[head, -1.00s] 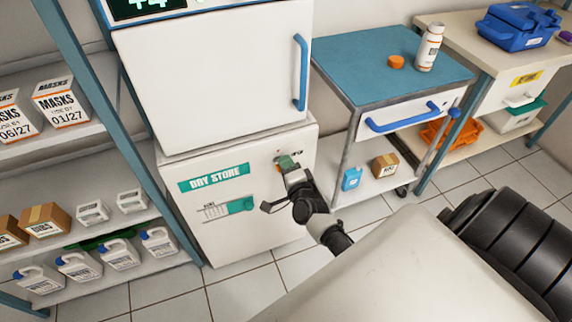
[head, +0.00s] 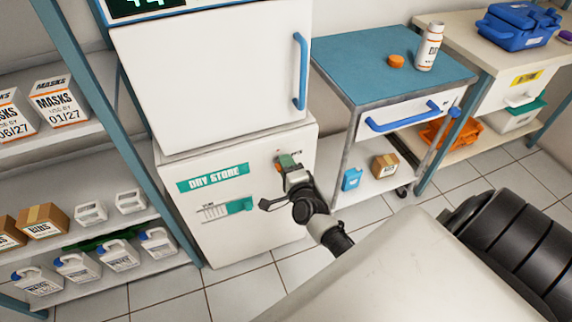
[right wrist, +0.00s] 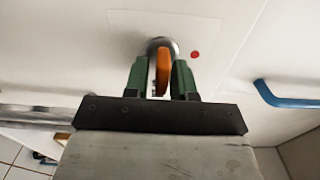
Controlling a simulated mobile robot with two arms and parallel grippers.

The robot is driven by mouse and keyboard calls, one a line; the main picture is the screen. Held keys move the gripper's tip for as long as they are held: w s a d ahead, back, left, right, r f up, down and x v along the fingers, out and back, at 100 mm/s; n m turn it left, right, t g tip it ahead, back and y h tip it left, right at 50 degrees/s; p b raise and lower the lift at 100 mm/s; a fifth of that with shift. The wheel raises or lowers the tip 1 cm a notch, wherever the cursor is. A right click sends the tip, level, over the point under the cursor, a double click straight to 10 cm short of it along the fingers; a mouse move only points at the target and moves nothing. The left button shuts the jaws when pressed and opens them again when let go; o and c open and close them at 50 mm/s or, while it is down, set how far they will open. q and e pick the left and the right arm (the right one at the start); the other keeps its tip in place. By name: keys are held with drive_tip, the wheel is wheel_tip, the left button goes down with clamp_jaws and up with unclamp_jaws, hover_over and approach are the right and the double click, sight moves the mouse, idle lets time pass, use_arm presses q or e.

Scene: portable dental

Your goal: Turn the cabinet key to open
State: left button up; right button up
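The cabinet (head: 245,225) is the white lower unit labelled "DRY STORE" in the head view, and its door is closed. The orange key (right wrist: 162,75) stands upright in a round silver lock (right wrist: 160,44) in the right wrist view. My right gripper (head: 287,161) is at the lock, near the top right of the cabinet front. In the right wrist view its green fingers (right wrist: 160,78) stand on either side of the key, with a light gap on the left, so it looks open around the key. The key is mostly hidden in the head view. My left gripper is out of view.
A red dot (right wrist: 195,54) is right of the lock. A white upper unit with a blue handle (head: 300,72) sits above the cabinet. A blue-topped cart (head: 365,60) stands to the right, and shelves with boxes and jugs (head: 75,215) to the left.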

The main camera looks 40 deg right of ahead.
drive_tip(key=shift+o, duration=0.8)
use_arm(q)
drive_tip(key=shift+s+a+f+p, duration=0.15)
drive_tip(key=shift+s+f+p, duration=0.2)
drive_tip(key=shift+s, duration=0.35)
use_arm(e)
drive_tip(key=v, duration=1.1)
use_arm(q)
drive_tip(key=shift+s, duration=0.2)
use_arm(e)
drive_tip(key=shift+w, duration=0.1)
